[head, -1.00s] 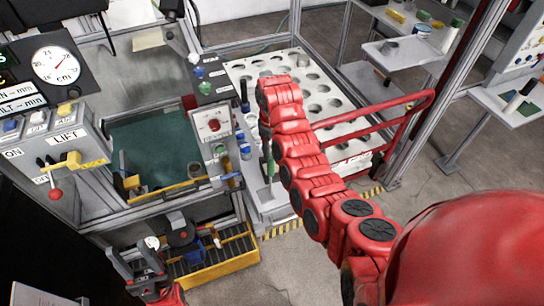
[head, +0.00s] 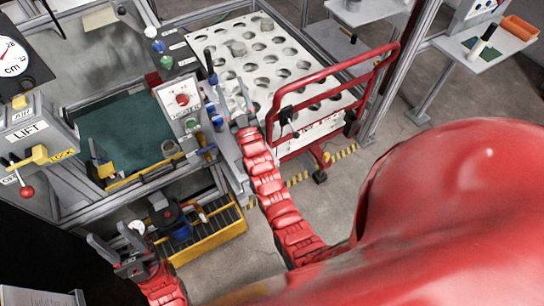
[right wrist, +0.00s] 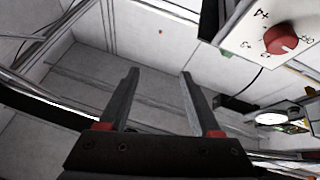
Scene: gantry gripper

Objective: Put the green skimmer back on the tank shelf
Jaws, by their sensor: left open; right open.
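I cannot make out the green skimmer with certainty in either view. The tank (head: 112,178) stands at the left with a green interior (head: 125,135); which part is its shelf I cannot tell. My left gripper (head: 116,238) is open and empty at the lower left, in front of the tank and beside the yellow tray. My right gripper (right wrist: 159,73) is open, with nothing between its fingers in the right wrist view. In the head view my right arm reaches to the control box at the tank's right corner; its fingertips are hard to make out there.
A control box with a red knob (head: 182,99) stands at the tank's right corner; the red knob also shows in the right wrist view (right wrist: 281,40). A trolley with a white holed top (head: 285,45) and red rail (head: 330,72) is behind. A yellow tray (head: 215,236) is low in front.

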